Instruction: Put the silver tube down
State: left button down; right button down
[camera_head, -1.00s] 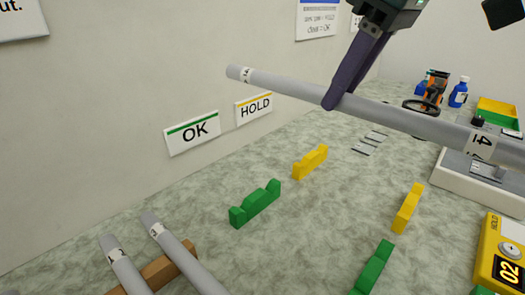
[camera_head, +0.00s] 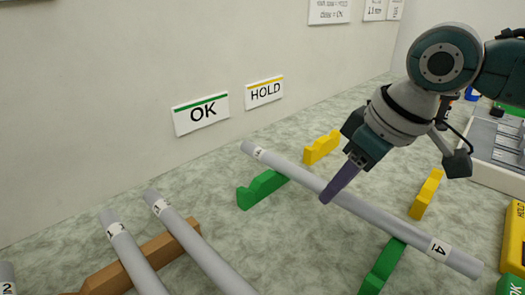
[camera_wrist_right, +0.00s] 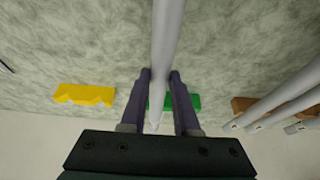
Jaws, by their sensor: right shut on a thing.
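The silver tube (camera_head: 390,222), with a "4" label at each end, lies slantwise across the right part of the head view. My right gripper (camera_head: 330,194) is shut on its middle; the tube also shows between the fingers in the right wrist view (camera_wrist_right: 167,45). The tube passes over the far green rest (camera_head: 262,190) and the near green rest (camera_head: 382,268). I cannot tell whether it touches them or hangs just above. In the wrist view the far green rest (camera_wrist_right: 186,102) shows behind the fingers. My left gripper is not in view.
Two yellow rests (camera_head: 321,148) (camera_head: 425,195) stand beyond the green ones. Other tubes (camera_head: 195,245) lie on a wooden rack (camera_head: 150,262) at the lower left. OK (camera_head: 202,114) and HOLD (camera_head: 264,91) signs are on the wall. A yellow device (camera_head: 513,240) is at the right edge.

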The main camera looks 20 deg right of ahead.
jog(key=shift+f, duration=0.2)
jog(key=c, duration=0.6)
grip_release()
jog(key=shift+c, duration=0.2)
jog(key=shift+r, duration=0.1)
